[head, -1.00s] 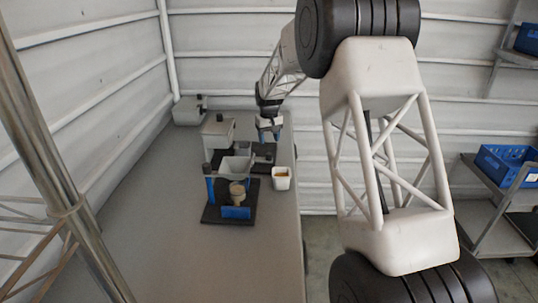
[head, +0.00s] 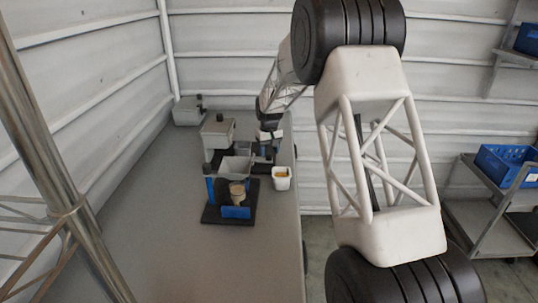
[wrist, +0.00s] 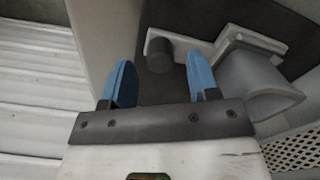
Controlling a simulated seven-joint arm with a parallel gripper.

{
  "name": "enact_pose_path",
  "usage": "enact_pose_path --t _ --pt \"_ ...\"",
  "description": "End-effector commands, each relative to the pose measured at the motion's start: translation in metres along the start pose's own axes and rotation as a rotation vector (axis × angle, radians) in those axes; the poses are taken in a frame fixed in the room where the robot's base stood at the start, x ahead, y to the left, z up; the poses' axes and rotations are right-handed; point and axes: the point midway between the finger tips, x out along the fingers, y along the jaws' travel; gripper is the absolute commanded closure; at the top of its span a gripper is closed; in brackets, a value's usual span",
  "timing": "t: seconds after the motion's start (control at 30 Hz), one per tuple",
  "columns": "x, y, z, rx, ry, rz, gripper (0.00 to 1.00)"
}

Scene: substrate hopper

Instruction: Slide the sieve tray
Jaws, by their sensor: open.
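My gripper (wrist: 160,75) is open, with its two blue fingers spread apart in the wrist view. A dark round knob (wrist: 159,55) shows between the fingertips, at the end of a pale bar or slide (wrist: 205,45). I cannot tell whether the fingers touch it. A grey spout-like part (wrist: 258,85) adjoins the bar on the right. A perforated tan panel (wrist: 293,156), which looks like sieve mesh, shows at the lower right; whether it belongs to the sieve tray is unclear. In the head view my gripper (head: 268,140) is small and partly hidden at the bench's far right.
On the grey bench (head: 150,235), a stand with blue posts holds a grey funnel (head: 235,167) over a tan cup (head: 237,190). A white cup (head: 281,183) stands to its right. Grey boxes (head: 217,135) stand behind. The near bench is clear.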

Motion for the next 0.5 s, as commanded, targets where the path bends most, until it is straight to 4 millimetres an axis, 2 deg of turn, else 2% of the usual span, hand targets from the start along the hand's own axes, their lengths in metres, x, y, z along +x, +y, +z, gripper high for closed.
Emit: enact_pose_path --t 0.2,0.5 --pt "0.018 0.0 0.0 0.0 0.0 0.0 0.45" --pt "0.021 0.0 0.0 0.0 0.001 0.0 0.45"
